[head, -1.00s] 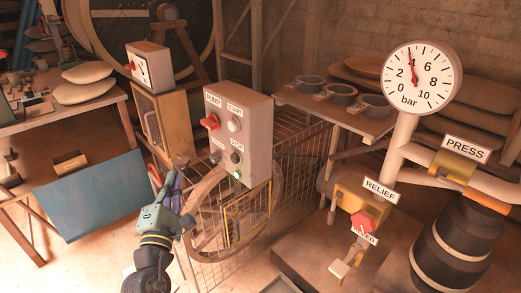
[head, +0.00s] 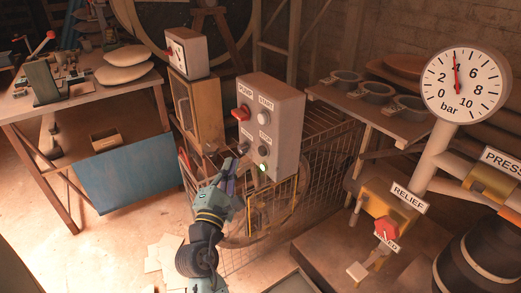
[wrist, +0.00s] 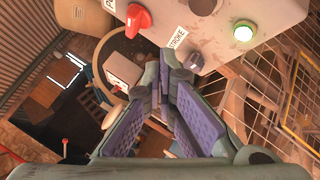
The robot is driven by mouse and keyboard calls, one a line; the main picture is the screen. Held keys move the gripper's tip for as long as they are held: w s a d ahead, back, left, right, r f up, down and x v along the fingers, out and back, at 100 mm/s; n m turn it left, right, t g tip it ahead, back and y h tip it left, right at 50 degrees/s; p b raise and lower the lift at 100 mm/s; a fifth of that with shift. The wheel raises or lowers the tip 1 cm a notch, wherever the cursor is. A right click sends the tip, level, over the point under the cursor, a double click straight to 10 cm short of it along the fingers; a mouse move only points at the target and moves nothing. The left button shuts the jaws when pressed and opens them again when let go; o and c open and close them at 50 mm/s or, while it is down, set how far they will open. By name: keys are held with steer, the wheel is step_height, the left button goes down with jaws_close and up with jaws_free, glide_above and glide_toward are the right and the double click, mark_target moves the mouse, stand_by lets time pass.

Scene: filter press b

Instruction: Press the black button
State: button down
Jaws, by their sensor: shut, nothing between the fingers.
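The grey control box (head: 287,130) stands in the middle of the head view. Two dark round controls sit low on its face. The left one (head: 244,150) also shows in the wrist view (wrist: 194,60), beside a STROKE label. The right one, by the STOP label (head: 264,153), partly shows in the wrist view (wrist: 203,6); which is blacker is hard to tell. My gripper (head: 229,166) is shut and empty, just below and left of the lower controls. In the wrist view its fingertips (wrist: 170,66) are near the STROKE control; contact cannot be told.
A red PUMP switch (head: 241,114), a pale START button (head: 264,118) and a lit green lamp (head: 262,168) share the box face. A wire cage (head: 318,180) stands beneath and behind. A RELIEF valve (head: 386,230) is at right, a workbench (head: 75,88) at left.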

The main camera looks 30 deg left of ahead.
steer(key=shift+w+d+p, duration=0.3)
steer(key=shift+w+d, duration=0.05)
steer(key=shift+w, duration=0.45)
steer(key=shift+w+d+p, duration=0.3)
steer(key=shift+w, duration=0.55)
steer(key=shift+w+d+p, duration=0.3)
steer(key=shift+w+d, duration=0.05)
steer(key=shift+w, duration=0.45)
steer(key=shift+w, duration=0.1)
steer(key=shift+w+d+p, duration=0.15)
steer(key=shift+w+p, duration=0.1)
steer(key=shift+p, duration=0.05)
steer(key=shift+w+d+p, duration=0.2)
steer(key=shift+w+p, duration=0.1)
steer(key=shift+w, duration=0.2)
stand_by(0.3)
steer(key=shift+s+a+b, duration=0.3)
steer(key=shift+s, duration=0.55)
steer(key=s, duration=0.1)
steer(key=s+a+b, duration=0.1)
steer(key=s, duration=0.1)
steer(key=s+a, duration=0.1)
steer(key=shift+s, duration=0.35)
